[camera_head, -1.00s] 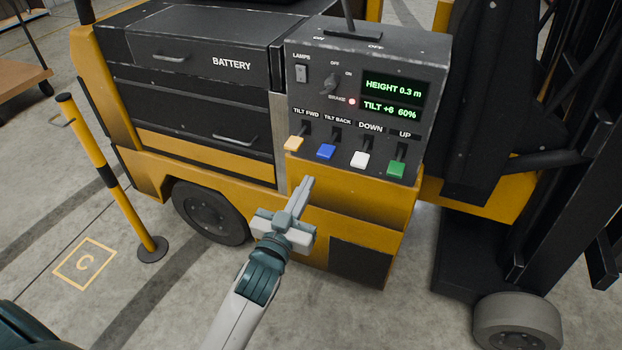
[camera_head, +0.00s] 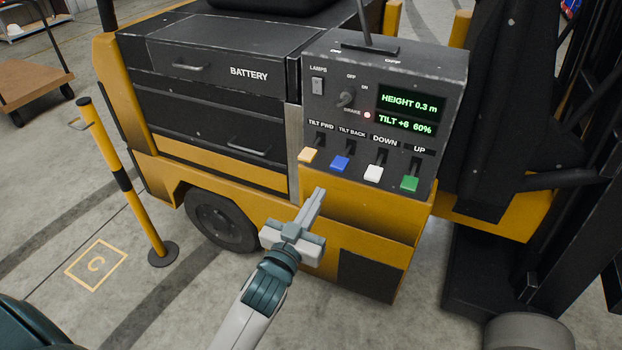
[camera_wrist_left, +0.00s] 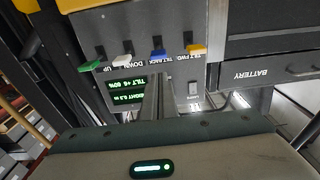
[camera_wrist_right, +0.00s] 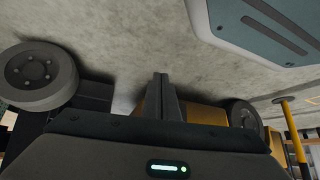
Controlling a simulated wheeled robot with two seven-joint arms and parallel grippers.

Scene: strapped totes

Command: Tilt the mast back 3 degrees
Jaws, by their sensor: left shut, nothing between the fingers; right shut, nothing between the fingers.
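The control panel (camera_head: 345,85) on the yellow forklift carries several coloured levers. The blue TILT BACK lever (camera_head: 340,163) stands between the orange TILT FWD lever (camera_head: 308,155) and the white DOWN lever (camera_head: 373,173). The display (camera_head: 407,113) reads HEIGHT 0.3 m and TILT +6 60%. My left gripper (camera_head: 320,192) is shut and empty, below and a little left of the blue lever, apart from it. The blue lever also shows upside down in the left wrist view (camera_wrist_left: 157,54). My right gripper (camera_wrist_right: 161,78) is shut and empty, low over the floor. The mast (camera_head: 535,260) stands at the right.
The green UP lever (camera_head: 410,183) sits at the row's right end. A lamps switch (camera_head: 318,86) and a knob with a red brake light (camera_head: 366,115) are above the levers. A yellow-black post (camera_head: 130,190) stands at the left, with bare floor around it.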

